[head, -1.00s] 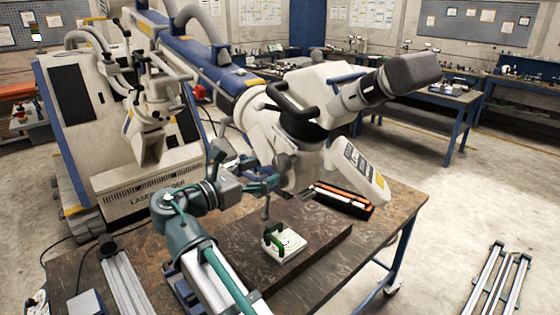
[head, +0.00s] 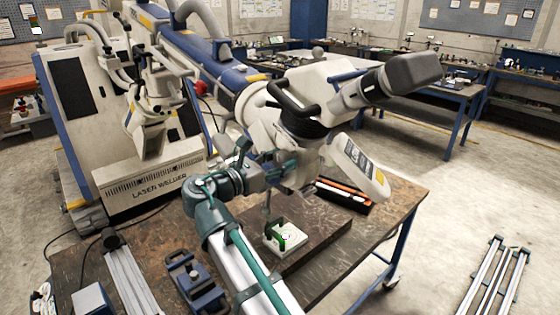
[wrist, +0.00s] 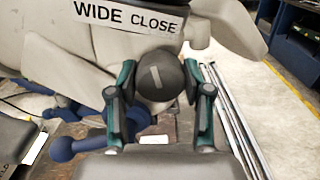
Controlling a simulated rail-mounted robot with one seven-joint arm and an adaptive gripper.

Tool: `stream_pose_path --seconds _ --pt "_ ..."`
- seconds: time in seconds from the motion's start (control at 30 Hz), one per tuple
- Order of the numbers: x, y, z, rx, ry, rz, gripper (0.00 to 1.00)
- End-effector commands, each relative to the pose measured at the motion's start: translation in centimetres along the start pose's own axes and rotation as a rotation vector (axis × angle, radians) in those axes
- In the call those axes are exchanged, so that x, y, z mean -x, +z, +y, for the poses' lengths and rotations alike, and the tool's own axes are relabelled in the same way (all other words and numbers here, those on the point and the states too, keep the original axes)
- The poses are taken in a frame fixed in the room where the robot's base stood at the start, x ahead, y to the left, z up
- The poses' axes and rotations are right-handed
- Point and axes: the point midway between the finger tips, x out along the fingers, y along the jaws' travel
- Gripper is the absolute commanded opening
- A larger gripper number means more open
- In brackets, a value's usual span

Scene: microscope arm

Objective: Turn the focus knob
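The focus knob (wrist: 160,78) is a dark round knob with a pale line mark, tilted slightly, on the microscope head in the wrist view. My gripper (wrist: 160,72) has one green-and-dark finger on each side of the knob, with what look like narrow gaps, so it appears open around it. The cream microscope head (head: 318,110), with a dark handle and grey eyepiece, hangs over the table in the head view. There my gripper (head: 281,165) is at the head's left side, and the knob is hidden behind it.
A "WIDE CLOSE" label (wrist: 128,16) is above the knob. A blue ball-ended lever (wrist: 85,145) is below left of the fingers. A white plate with a green handle (head: 286,238) lies on the dark slab (head: 325,232) under the head. Metal rails (head: 492,278) lie on the floor at right.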

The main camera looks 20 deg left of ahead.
Motion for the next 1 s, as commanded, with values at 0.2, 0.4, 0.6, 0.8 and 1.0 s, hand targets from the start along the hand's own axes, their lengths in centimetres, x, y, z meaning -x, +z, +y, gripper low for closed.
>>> stream_pose_path --seconds 0.2,0.4,0.6,0.8,1.0 --pt "0.01 0.01 0.0 -0.001 0.0 0.0 0.15" --pt "0.01 -0.03 0.0 -0.033 0.0 0.0 0.15" --pt "0.01 -0.08 -0.01 -0.13 0.0 0.0 0.15" --pt "0.01 -0.12 -0.01 -0.278 0.0 0.0 0.15" --pt "0.01 -0.16 -0.01 -0.428 0.0 0.0 0.15"
